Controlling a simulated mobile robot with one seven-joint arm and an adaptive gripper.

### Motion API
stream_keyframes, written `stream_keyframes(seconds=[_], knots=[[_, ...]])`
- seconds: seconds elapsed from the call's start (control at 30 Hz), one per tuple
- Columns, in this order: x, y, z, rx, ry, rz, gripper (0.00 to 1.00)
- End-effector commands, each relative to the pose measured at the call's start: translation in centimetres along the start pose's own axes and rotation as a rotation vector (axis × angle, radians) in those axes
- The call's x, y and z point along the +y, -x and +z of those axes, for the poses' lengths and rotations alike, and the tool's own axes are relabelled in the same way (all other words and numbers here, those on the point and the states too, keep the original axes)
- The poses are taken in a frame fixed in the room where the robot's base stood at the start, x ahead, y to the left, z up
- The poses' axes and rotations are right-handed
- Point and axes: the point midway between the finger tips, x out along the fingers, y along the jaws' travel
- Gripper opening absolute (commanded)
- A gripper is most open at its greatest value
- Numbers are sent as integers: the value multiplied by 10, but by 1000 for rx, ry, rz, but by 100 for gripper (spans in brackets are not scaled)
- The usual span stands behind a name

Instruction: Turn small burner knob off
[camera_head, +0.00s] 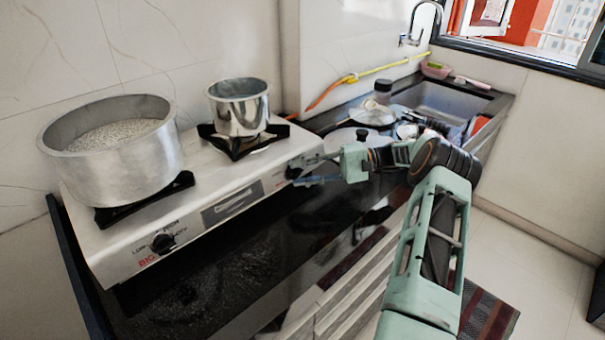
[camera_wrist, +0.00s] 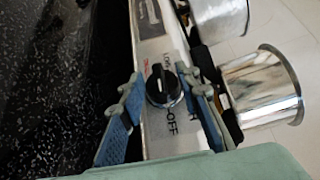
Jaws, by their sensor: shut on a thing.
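The small burner knob (camera_wrist: 163,88) is a round black knob on the white front panel of the stove. In the head view it shows as a dark spot (camera_head: 293,173) at the panel's right end, partly hidden by my gripper (camera_head: 306,171). In the wrist view, my gripper (camera_wrist: 161,80) has one blue-padded finger on each side of the knob and is shut on it. Printed "LOW" and "OFF" labels show around the knob. Its exact pointer angle is hard to tell.
A large pot (camera_head: 125,155) stands on the left burner and a small steel pot (camera_head: 239,115) on the right. Another black knob (camera_head: 163,243) is at the panel's left. The dark counter (camera_head: 225,270) runs in front; dishes and a sink (camera_head: 445,98) lie right.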

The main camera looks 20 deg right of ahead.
Motion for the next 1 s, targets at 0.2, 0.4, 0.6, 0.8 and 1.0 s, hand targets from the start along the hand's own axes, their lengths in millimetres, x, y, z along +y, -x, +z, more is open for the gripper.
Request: stream_keyframes(seconds=[0.2,0.4,0.6,0.8,1.0], knots=[[-1,0,-1,2,-1,-6,6],[-1,-1,-1,2,-1,-5,34],[-1,0,0,1,-1,-4,48],[0,0,0,0,-1,-3,48],[0,16,-1,3,0,-3,48]])
